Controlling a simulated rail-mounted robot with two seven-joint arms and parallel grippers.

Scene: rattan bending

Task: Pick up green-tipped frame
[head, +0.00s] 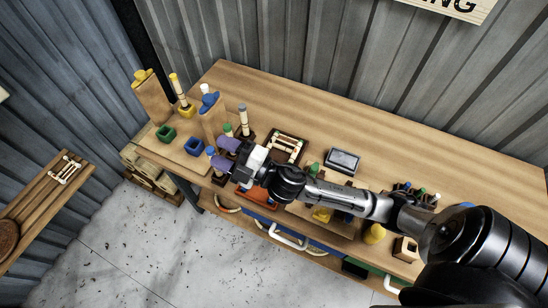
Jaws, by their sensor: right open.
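My right gripper (217,153) reaches in from the right over the left part of the workbench. Its two purple fingers are apart, and I see nothing clamped between them. A green tip (228,130) shows just past the upper finger; the part below it is mostly hidden by the finger. A blue tip (211,151) shows at the mouth of the gripper; I cannot tell whether it touches a finger. Another green tip (313,168) stands behind my right forearm, its lower part hidden. I cannot tell which green tip belongs to the frame. My left gripper is out of view.
A dark tray with a pale rattan frame (287,146) lies beyond the gripper. A cream-and-dark post (243,121), a blue-topped wooden block (210,113), green (166,134) and blue (194,146) cups stand nearby.

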